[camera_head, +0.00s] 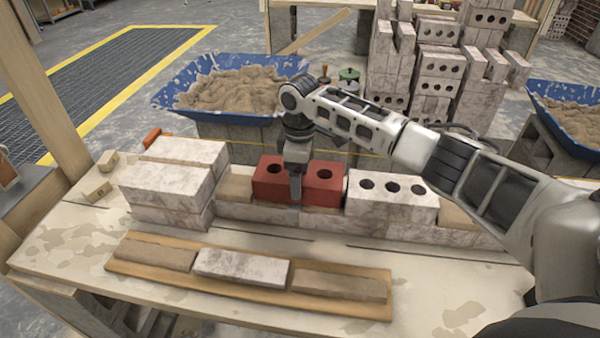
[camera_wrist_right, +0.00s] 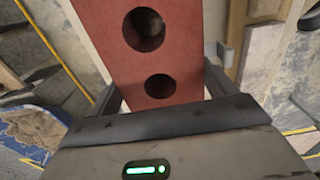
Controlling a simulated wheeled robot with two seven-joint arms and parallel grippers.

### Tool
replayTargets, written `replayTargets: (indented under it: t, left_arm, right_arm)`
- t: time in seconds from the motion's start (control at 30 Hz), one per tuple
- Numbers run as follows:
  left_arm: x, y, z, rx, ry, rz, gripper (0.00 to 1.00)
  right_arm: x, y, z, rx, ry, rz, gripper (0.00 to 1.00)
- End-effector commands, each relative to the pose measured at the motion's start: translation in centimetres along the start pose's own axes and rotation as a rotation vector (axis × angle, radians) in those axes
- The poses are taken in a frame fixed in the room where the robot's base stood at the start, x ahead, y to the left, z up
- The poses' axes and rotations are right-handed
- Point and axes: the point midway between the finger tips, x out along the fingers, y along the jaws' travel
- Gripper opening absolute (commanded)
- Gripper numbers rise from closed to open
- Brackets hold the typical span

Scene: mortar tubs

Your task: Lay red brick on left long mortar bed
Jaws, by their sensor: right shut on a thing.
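The red brick (camera_head: 326,184) has two round holes in its top and sits level in the low wall, between the left block stack and a white three-hole brick (camera_head: 391,200). My right gripper (camera_head: 295,190) comes down over its middle and is shut on it. The red brick also fills the upper middle of the right wrist view (camera_wrist_right: 163,60), between the fingers (camera_wrist_right: 165,95). Tan mortar (camera_head: 235,187) shows left of the red brick on the wall, and another mortar patch (camera_head: 458,219) lies at the right. Whether the brick's underside touches mortar is hidden. My left gripper is not in view.
In front, a wooden board (camera_head: 250,292) carries tan strips (camera_head: 153,253) (camera_head: 340,284) either side of a pale brick (camera_head: 242,266). Pale blocks (camera_head: 170,185) rise at the left. Behind stand a blue mortar tub (camera_head: 225,90) and stacked bricks (camera_head: 437,60). The table's front is bare.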

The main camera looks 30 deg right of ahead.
Motion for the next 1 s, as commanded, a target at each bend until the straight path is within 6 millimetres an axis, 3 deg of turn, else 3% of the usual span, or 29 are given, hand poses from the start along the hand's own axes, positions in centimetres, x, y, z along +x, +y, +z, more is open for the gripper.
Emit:
replayTargets:
  t: [1.0]
  left_arm:
    - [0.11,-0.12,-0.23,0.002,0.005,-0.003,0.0]
  right_arm:
    - [0.1,0.15,-0.22,0.0,0.009,0.005,0.13]
